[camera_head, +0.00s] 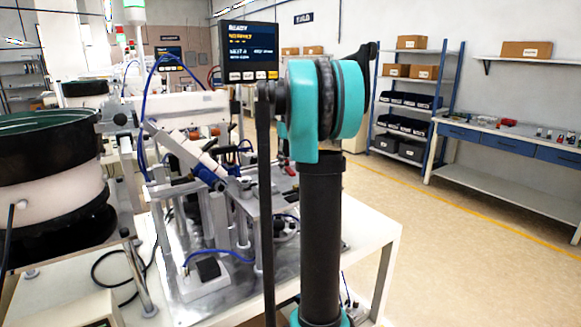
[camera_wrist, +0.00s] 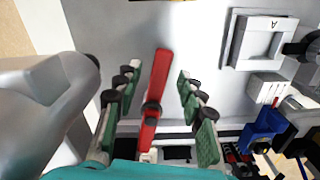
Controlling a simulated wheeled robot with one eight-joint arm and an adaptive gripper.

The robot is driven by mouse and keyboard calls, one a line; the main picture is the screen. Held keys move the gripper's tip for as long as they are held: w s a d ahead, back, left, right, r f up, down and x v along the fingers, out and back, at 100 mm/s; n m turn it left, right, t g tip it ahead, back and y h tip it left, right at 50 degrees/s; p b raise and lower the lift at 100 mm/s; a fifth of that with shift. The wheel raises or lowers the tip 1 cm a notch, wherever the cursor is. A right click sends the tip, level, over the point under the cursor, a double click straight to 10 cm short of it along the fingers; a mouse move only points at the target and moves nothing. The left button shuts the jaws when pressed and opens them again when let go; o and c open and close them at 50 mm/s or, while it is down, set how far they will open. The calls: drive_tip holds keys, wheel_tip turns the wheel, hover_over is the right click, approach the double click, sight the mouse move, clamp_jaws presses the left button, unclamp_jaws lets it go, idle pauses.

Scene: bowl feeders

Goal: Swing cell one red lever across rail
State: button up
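The red lever (camera_wrist: 160,72) shows in the wrist view as a long narrow bar, leaning slightly right toward the top, with a dark round pivot across its lower part. My gripper (camera_wrist: 158,78) is open, with green-padded fingers on the left and right of the lever. A gap shows on both sides, and I see no contact. The lever's lower end runs down to the dark rail (camera_wrist: 225,127) at the bottom of the view. In the head view my arm hides the gripper, and I cannot make out the lever.
A pale square frame marked A (camera_wrist: 229,50) lies right of the fingers. A blue part (camera_wrist: 262,137) stands at lower right, and a rounded grey body (camera_wrist: 45,90) is close on the left. In the head view a bowl feeder (camera_head: 50,185) and a display (camera_head: 250,50) stand near the cell.

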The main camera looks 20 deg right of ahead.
wheel_tip(320, 180, up, 11)
drive_tip(key=shift+r, duration=0.2)
idle(0.3)
